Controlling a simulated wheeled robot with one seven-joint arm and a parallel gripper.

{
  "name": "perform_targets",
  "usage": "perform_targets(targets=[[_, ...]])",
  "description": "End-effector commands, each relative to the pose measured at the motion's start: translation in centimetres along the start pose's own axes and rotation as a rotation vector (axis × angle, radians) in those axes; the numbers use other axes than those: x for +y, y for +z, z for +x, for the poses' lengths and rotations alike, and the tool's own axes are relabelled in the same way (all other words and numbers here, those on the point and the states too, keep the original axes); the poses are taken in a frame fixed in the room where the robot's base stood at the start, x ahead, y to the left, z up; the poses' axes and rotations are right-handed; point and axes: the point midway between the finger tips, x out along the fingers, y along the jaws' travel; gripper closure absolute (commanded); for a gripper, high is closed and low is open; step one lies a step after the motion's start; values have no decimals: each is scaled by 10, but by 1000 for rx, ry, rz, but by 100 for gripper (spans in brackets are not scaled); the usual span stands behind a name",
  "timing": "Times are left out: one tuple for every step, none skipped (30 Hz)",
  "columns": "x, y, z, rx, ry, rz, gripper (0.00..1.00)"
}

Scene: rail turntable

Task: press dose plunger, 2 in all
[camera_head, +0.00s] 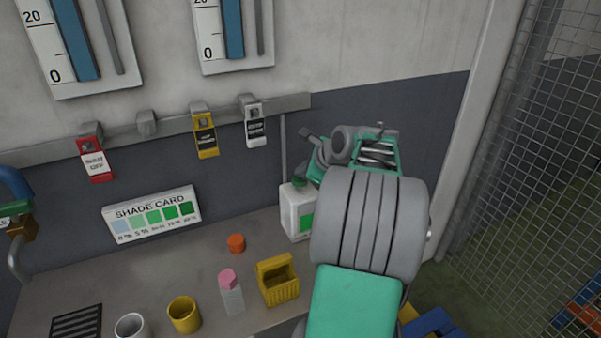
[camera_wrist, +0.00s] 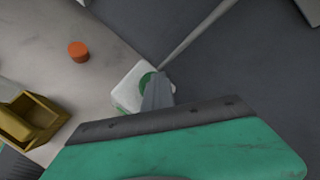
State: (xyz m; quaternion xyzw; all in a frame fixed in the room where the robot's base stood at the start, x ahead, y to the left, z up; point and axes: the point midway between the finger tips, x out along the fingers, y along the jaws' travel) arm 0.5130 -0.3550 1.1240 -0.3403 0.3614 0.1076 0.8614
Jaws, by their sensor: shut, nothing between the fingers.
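A white dispenser jug (camera_head: 297,212) with a green label stands at the back of the bench, partly hidden by my arm in the head view. In the wrist view the white jug (camera_wrist: 126,92) is seen from above, with a round green part on top. My gripper (camera_wrist: 157,92) is shut and empty, its fingertips over the edge of that green part. I cannot tell whether they touch it. A separate plunger shape cannot be made out. In the head view my arm hides the fingertips.
A thin grey rod (camera_head: 283,150) rises behind the jug. An orange cap (camera_head: 236,243), a yellow bin (camera_head: 278,281), a pink-topped bottle (camera_head: 231,292), a yellow cup (camera_head: 184,314) and a shade card (camera_head: 152,215) are on the bench. A mesh fence (camera_head: 530,150) stands at right.

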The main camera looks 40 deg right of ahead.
Motion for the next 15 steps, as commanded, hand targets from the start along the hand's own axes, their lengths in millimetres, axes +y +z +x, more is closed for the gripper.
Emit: perform_targets(targets=[[3,-2,2,2,7,4,100],[3,-2,2,2,7,4,100],[2,-2,1,2,7,4,100],[2,-1,1,2,7,4,100],[2,-1,0,2,7,4,100],[0,0,-1,2,7,4,100],[0,1,-3,2,7,4,100],[-1,2,-4,2,7,4,100],[-3,4,-6,2,7,4,100],[-4,4,-7,2,7,4,100],[-4,5,-8,2,7,4,100],[-5,6,-9,2,7,4,100],[-6,7,-10,2,6,4,100],[-7,8,-11,2,6,4,100],[-8,9,-13,2,6,4,100]])
